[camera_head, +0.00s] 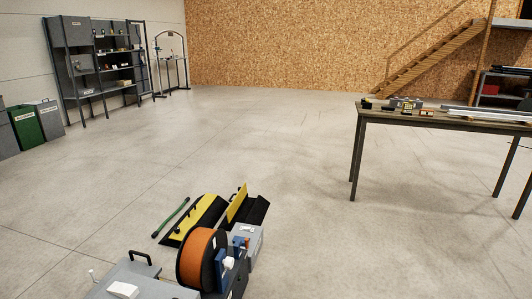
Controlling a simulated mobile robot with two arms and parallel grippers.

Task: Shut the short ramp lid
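Two black cable ramps lie on the concrete floor, just beyond the orange reel. The right, shorter-looking ramp (258,209) has a yellow lid (237,203) that stands up steeply, open, along its left side. The left ramp (179,232) has a yellow top (200,213) that appears to lie flat on it. The near ends of both ramps are partly hidden by the reel. Neither of my grippers shows in the head view.
An orange reel (197,257) with black flanges and grey equipment (140,284) fill the near foreground. A green rod or hose (171,217) lies left of the ramps. A table (440,118) stands right, shelves (100,62) back left. The middle floor is clear.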

